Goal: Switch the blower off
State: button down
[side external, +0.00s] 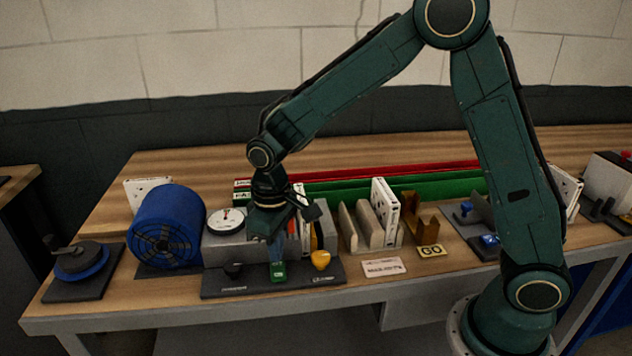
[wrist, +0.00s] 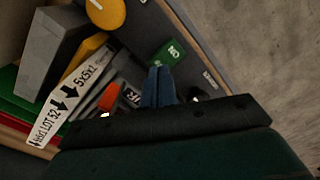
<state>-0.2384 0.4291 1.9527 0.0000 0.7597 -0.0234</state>
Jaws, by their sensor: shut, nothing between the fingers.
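The blower (side external: 168,228) is a blue drum with a dark grille on the bench at the left in the side view. Beside it stands a dark control plate (side external: 300,283) with a black knob (side external: 233,270), a green block with a white mark (side external: 278,272) and a yellow knob (side external: 321,259). My gripper (side external: 277,257) points down at the green block, shut and empty. In the wrist view its closed blue-grey fingers (wrist: 158,82) are just beside the green block (wrist: 166,53); I cannot tell whether they touch. The yellow knob (wrist: 105,12) shows at the top.
A grey housing with a round white dial (side external: 227,220) stands behind the plate. A white filter box (wrist: 68,88) stands close to my fingers, with an orange part (wrist: 110,97) nearby. Wooden slots (side external: 372,228), another white box (side external: 385,208) and a GO sign (side external: 431,251) are to the right.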

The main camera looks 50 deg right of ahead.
aim_at(280, 263)
jog(key=shift+f, duration=0.75)
dwell(0.6)
jog(key=shift+r, duration=0.1)
jog(key=shift+r, duration=3.45)
jog(key=shift+r, duration=0.1)
jog(key=s+d+r+m+t, duration=0.1)
jog(key=s+d+r+t, duration=0.2)
jog(key=s+d+r, duration=0.5)
jog(key=s+d+r+m+t, duration=0.1)
jog(key=s+r+m+t, duration=0.1)
jog(key=s, duration=1.2)
jog(key=shift+s+d+r+t, duration=0.3)
jog(key=shift+d+r, duration=0.1)
jog(key=shift+r, duration=0.2)
